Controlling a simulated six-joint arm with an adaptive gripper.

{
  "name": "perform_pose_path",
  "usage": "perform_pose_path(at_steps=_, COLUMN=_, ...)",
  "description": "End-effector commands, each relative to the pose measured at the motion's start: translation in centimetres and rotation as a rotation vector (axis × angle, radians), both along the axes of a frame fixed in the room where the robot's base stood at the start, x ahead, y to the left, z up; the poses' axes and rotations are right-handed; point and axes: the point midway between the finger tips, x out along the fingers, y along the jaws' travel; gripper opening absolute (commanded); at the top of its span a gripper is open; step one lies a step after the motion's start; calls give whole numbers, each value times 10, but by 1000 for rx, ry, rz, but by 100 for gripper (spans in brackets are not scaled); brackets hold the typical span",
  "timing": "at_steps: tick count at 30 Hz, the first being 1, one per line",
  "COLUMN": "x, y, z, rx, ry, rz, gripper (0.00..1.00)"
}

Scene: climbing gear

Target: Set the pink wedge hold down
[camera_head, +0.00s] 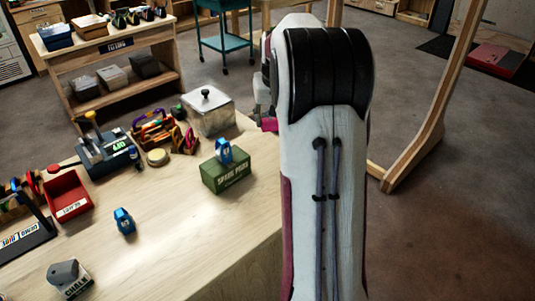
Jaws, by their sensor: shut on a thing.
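My own white arm stands large in the foreground and covers most of my gripper (263,112). A small part of the gripper shows at the arm's left edge. A bit of the pink wedge hold (268,125) shows just below it, at the fingers, over the right side of the wooden table (185,240). My gripper is shut on it. The rest of the hold is hidden behind the arm, so I cannot tell its tilt or its height above the table.
A green box (226,176) with a blue piece (224,150) on top, a lidded metal box (208,112), a carabiner rack (158,131), a red bin (68,197), another blue piece (124,220) and a chalk bag (69,278) occupy the table. The table's front middle is bare.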

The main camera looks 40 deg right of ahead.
Motion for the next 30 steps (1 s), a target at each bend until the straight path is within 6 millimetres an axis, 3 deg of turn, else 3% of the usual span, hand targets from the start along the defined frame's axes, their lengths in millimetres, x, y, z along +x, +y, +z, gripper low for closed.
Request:
perform_pose_path(at_steps=11, x=4, y=4, z=-2, rx=-1, ry=0, rz=142, gripper=15)
perform_pose_path(at_steps=25, x=4, y=4, z=-3, rx=-1, ry=1, rz=153, gripper=15)
perform_pose_path(at_steps=30, x=4, y=5, z=-15, rx=1, ry=2, rz=153, gripper=15)
